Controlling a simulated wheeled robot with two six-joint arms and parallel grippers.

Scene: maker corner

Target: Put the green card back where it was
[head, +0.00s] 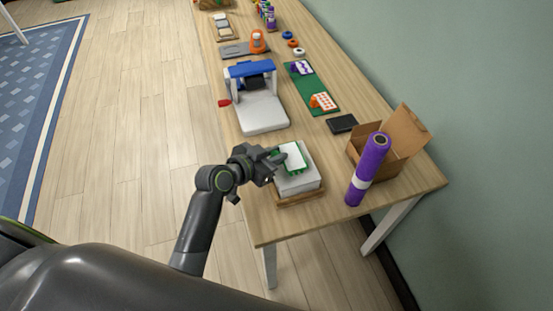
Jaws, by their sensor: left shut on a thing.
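The green card (294,158) shows as a small white-faced piece with a green edge. My left gripper (277,156) comes in from the left and is shut on the card's left side. The card is tilted and is over a pale grey-white stack (301,183) in a wooden tray (302,200) near the table's front end. I cannot tell whether the card touches the stack. The gripper hides part of the card's left edge. My right gripper is not in view.
A purple roll (368,168) stands right of the tray, before an open cardboard box (392,148). A black flat item (341,123), a green mat (318,92) and a white machine with a blue top (261,108) lie farther back. The table's front left corner is bare.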

